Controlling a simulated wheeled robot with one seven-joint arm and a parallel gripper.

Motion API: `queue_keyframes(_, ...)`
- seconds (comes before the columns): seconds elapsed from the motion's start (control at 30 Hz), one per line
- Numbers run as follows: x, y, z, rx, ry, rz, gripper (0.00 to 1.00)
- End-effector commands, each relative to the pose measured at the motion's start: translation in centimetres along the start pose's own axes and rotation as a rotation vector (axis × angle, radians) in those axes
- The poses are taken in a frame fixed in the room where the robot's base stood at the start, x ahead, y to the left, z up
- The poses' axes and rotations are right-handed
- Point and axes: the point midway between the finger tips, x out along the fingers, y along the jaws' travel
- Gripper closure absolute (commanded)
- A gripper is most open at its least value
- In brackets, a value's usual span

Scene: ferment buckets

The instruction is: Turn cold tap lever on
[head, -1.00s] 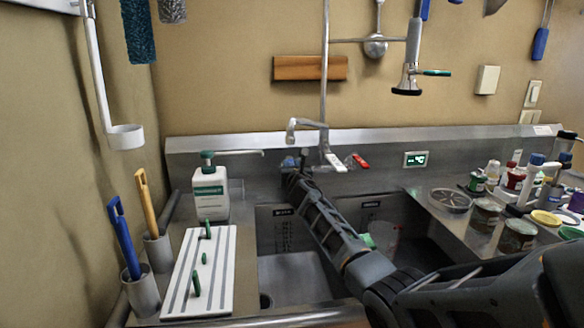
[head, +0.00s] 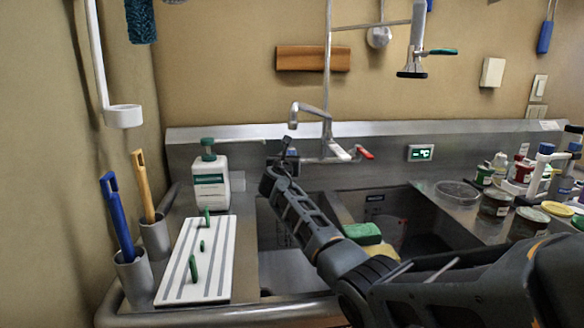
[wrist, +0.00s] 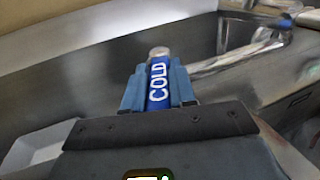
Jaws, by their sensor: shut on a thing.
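The cold tap lever (wrist: 159,84) is blue with white COLD lettering and a grey rounded end. In the wrist view it lies between the two blue fingers of my gripper (wrist: 158,97), which is shut on it. In the head view my gripper (head: 288,152) is at the left end of the tap (head: 311,110), and my own arm and wrist hide most of the cold lever there. The tap has a bent spout and stands at the back of the sink.
A green and yellow sponge (head: 362,233) is at the sink divider. Several jars and bottles (head: 496,203) crowd the right counter. A small display (head: 421,153) is on the backsplash.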

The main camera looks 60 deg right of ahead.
Motion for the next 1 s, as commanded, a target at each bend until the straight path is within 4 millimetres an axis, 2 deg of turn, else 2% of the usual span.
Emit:
queue_keyframes(0.03, 0.00, 0.44, -0.49, -0.001, -0.001, -0.030, 1.00)
queue_keyframes(0.4, 0.15, 1.28, -0.27, -0.001, 0.002, -0.200, 1.00)
queue_keyframes(0.93, 0.18, 1.37, -0.15, -0.001, 0.003, -0.228, 1.00)
queue_keyframes(0.97, 0.18, 1.37, -0.15, -0.001, 0.003, -0.228, 0.72)
queue_keyframes(1.0, 0.18, 1.38, -0.14, -0.001, 0.003, -0.228, 0.68)
